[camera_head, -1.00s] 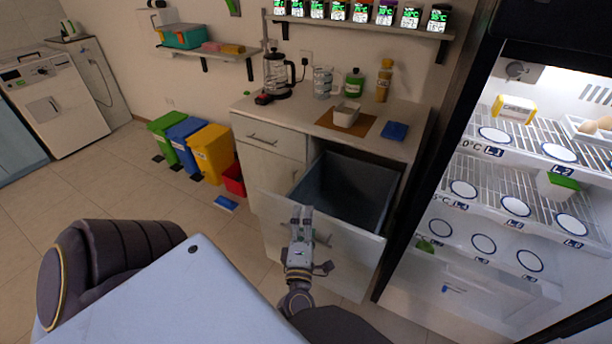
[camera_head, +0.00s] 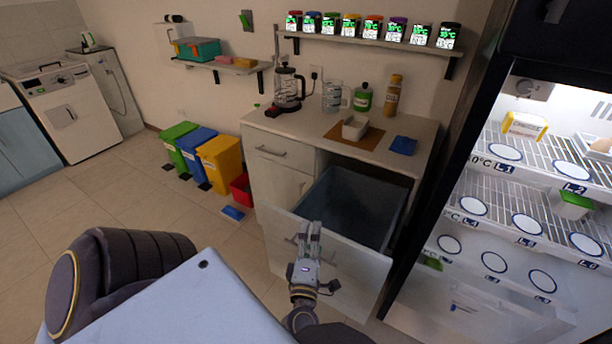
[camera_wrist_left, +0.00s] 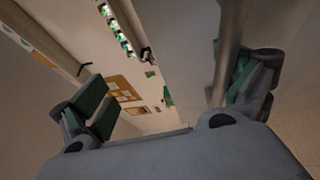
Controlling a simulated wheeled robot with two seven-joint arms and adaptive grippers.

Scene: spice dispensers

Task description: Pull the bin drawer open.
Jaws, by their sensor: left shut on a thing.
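The bin drawer (camera_head: 345,268) is pulled out of the white cabinet below the counter. A dark grey bin (camera_head: 352,208) fills its inside and looks empty. My left gripper (camera_head: 311,232) is at the drawer's front and is shut on the drawer handle (camera_head: 328,243), which it partly hides. In the left wrist view a metal bar (camera_wrist_left: 227,50) runs beside the right finger, and the gripper (camera_wrist_left: 165,110) frames the white drawer front. My right gripper is in neither view.
The lit open fridge (camera_head: 520,210) is close on the right. Coloured bins (camera_head: 220,160) stand left of the cabinet.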

